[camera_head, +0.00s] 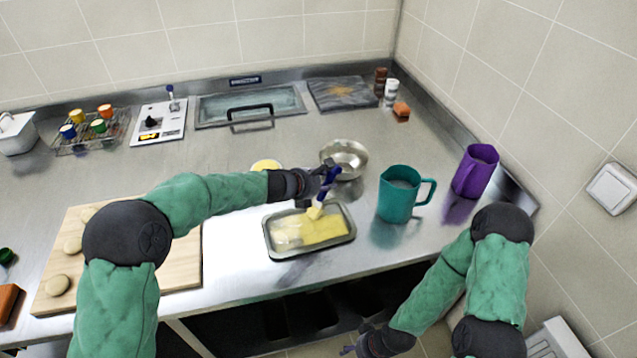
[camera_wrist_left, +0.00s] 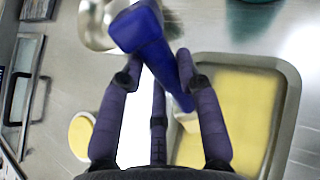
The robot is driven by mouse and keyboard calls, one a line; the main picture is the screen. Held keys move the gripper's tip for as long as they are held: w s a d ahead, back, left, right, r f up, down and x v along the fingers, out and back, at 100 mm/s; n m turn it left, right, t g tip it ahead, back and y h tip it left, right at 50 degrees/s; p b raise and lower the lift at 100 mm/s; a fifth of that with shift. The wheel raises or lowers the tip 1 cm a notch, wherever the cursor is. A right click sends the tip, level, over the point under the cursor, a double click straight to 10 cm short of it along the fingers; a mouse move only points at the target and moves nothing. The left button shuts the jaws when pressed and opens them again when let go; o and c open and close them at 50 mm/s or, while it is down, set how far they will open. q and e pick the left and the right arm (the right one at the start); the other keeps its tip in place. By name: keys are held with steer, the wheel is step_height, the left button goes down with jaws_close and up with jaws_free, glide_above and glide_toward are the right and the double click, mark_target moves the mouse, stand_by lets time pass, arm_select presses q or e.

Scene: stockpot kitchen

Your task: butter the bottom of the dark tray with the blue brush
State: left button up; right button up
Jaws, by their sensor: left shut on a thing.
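The dark tray (camera_head: 350,219) lies on the counter in front of the metal bowl. Its bottom is largely yellow, with paler, unevenly coated areas at the left in the head view. The tray's rim also shows at the right of the left wrist view (camera_wrist_left: 292,100). My left gripper (camera_head: 321,180) is shut on the blue brush (camera_head: 330,175), whose pale bristles (camera_head: 315,212) point down at the tray's back part. Whether they touch the bottom is unclear. In the left wrist view the brush's handle (camera_wrist_left: 145,35) crosses between the fingers. My right gripper (camera_head: 354,345) is low, beyond the counter's front edge; its jaw state is unclear.
A round yellow-filled dish (camera_head: 265,164) and a metal bowl (camera_head: 345,158) stand behind the tray. A teal jug (camera_head: 397,196) is close at its right, with a purple jug (camera_head: 474,172) beyond. A wooden board (camera_head: 180,270) with pale rounds lies left.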

arm_select(q)
steer(key=w+d+p, duration=0.1)
steer(key=w+d, duration=0.1)
steer(key=d, duration=0.6)
steer(key=shift+w+d, duration=0.2)
steer(key=shift+w, duration=0.15)
stand_by(0.5)
step_height(320, 180, up, 6)
steer(key=p, duration=0.6)
stand_by(0.5)
step_height(320, 180, up, 3)
steer(key=p, duration=0.3)
stand_by(0.7)
